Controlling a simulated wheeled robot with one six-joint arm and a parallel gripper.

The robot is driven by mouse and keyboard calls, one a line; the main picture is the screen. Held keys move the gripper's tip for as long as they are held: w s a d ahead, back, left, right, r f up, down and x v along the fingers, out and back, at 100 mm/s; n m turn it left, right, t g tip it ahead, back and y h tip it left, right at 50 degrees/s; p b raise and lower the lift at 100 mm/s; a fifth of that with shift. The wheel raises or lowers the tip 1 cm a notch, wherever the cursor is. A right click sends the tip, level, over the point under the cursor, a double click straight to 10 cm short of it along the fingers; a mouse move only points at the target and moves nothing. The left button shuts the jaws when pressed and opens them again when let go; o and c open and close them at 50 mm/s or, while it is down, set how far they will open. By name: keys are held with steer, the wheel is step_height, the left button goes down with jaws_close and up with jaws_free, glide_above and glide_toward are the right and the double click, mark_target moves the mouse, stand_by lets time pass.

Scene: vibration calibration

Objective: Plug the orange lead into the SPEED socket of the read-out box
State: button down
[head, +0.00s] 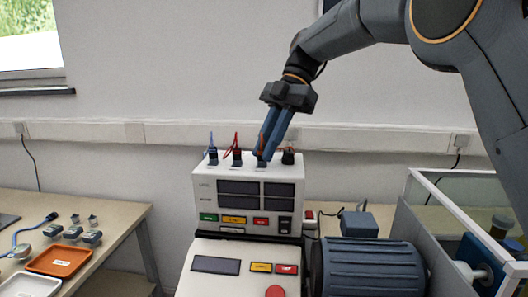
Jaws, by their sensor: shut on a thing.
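The read-out box (205,178) is a white case with dark displays on its front, standing on top of a light console. Several plugs stand in a row on its top. My gripper (263,154) reaches down from the upper right, its blue fingers shut on a dark plug at the third position from the left. An orange-brown cable (262,139) shows beside the fingers; this appears to be the orange lead. The fingers hide most of the plug, and I cannot tell whether it is fully seated. The SPEED label is too small to read.
A blue-lead plug (212,155) and a red-lead plug (237,156) stand left of my gripper; a dark plug (288,157) stands close at right. A ribbed motor (368,270) and a clear-walled enclosure (450,205) are at right. A side table with an orange tray (60,261) is at left.

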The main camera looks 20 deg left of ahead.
steer(key=shift+s+d+m+t+y+b, duration=0.15)
steer(key=shift+m+t+y+b, duration=0.45)
steer(key=shift+m, duration=0.75)
steer(key=shift+s+d+m+t+y+b, duration=0.15)
steer(key=shift+m+t+y+b, duration=0.4)
steer(key=shift+m, duration=0.8)
steer(key=shift+m+t+y+b, duration=0.35)
steer(key=shift+m+y+b, duration=0.3)
steer(key=shift+m, duration=0.45)
steer(key=shift+s+d+m+t+b, duration=0.15)
steer(key=shift+m+t+b, duration=0.35)
steer(key=shift+m, duration=0.7)
steer(key=shift+r, duration=0.1)
steer(key=c, duration=1.6)
jaws_free()
steer(key=shift+p+v, duration=1.2)
steer(key=shift+v, duration=1.25)
